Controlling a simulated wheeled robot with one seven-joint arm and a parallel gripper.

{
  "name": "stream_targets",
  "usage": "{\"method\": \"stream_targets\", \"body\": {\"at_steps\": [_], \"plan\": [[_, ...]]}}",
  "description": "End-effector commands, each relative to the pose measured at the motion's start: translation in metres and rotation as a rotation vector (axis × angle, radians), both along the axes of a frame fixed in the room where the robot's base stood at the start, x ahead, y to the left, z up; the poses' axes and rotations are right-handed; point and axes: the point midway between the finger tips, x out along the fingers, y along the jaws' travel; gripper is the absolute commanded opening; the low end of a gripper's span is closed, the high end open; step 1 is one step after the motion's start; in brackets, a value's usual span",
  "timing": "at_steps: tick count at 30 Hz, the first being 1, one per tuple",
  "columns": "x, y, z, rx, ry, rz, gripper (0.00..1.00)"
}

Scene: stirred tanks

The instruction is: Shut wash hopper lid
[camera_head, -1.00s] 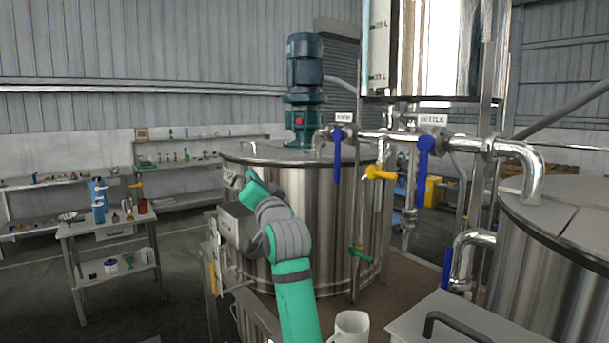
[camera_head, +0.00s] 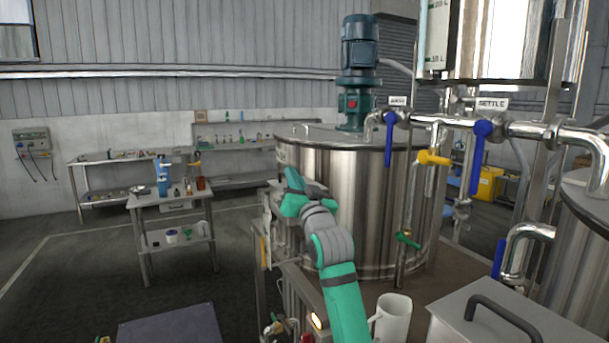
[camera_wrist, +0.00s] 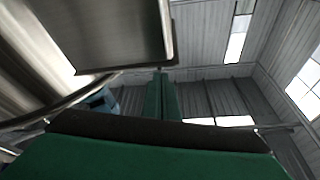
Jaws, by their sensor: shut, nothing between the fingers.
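My gripper (camera_head: 291,178) is shut and empty, raised in front of the big steel tank; its green fingers also show in the wrist view (camera_wrist: 161,97). A flat grey metal panel (camera_wrist: 120,35) with a raised edge hangs close by the fingers at the upper left of the wrist view. It may be the wash hopper lid, but I see no label on it and cannot tell whether the fingers touch it. In the head view my arm partly hides what is behind the gripper. A grey metal cover (camera_head: 465,330) with a black handle lies at the lower right.
The steel tank (camera_head: 345,215) with a motor (camera_head: 360,65) stands behind my gripper. Pipes with blue valve handles (camera_head: 481,155) run to its right. A white jug (camera_head: 392,318) stands right of my forearm. A small side table (camera_head: 170,200) is at left, with open floor around it.

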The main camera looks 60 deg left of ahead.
Motion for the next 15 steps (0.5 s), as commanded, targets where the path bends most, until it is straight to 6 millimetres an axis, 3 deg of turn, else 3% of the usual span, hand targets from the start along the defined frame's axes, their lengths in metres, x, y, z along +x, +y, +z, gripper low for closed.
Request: {"method": "stream_targets", "body": {"at_steps": [15], "plan": [[-0.004, 0.0032, -0.0046, -0.007, 0.003, 0.005, 0.0]]}}
